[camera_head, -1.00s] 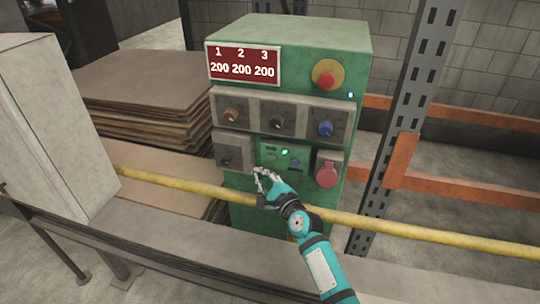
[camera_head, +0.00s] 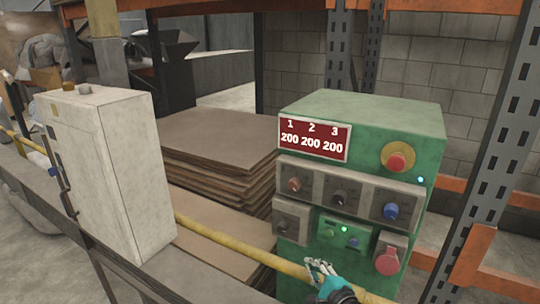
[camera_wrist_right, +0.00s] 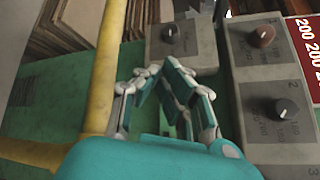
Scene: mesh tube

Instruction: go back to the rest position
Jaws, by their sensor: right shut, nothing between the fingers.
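My right gripper (camera_head: 322,270) shows at the bottom of the head view, in front of the lower part of the green control box (camera_head: 375,112). It is shut and empty. In the right wrist view the gripper (camera_wrist_right: 160,82) points at the green panel, between the yellow rail and the grey knob panels, and I see nothing between its fingers. Whether it touches the box cannot be told. My left gripper is in neither view.
A yellow rail (camera_head: 215,237) runs across in front of the box. A pale cabinet (camera_head: 130,165) stands at the left. Stacked brown boards (camera_head: 215,140) lie behind the rail. Metal rack posts (camera_head: 490,150) with orange beams stand at the right.

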